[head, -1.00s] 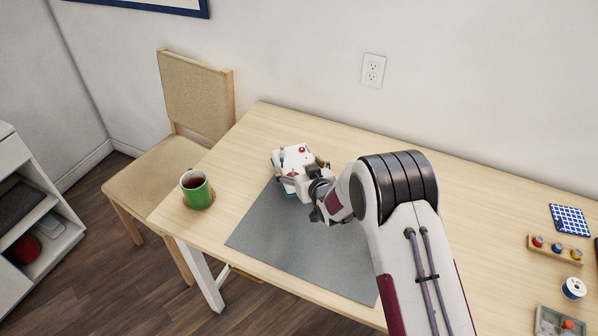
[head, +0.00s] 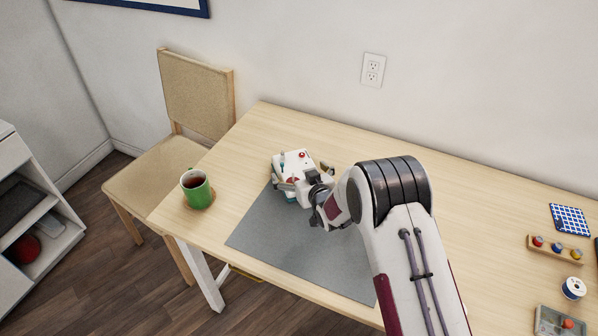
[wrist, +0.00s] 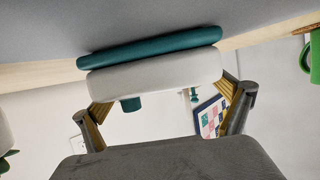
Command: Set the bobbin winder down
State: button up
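The bobbin winder (head: 294,162) has a white body, a teal base and a red knob on top. It is upright at the far left corner of the grey mat (head: 290,250). In the wrist view its white body (wrist: 155,75) and teal base (wrist: 150,47) show upside down. The base looks to be on or very near the mat; its underside is hidden. My gripper (head: 306,178) is at the winder's near right side.
A green mug (head: 196,192) on a coaster stands left of the mat. A chair (head: 195,100) is beyond the table's left edge. A thread rack (head: 555,249), a spool (head: 573,288) and a tray (head: 557,323) are at the right. The mat's middle is clear.

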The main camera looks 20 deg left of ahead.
jog(key=shift+r, duration=0.15)
jog(key=shift+v, duration=6)
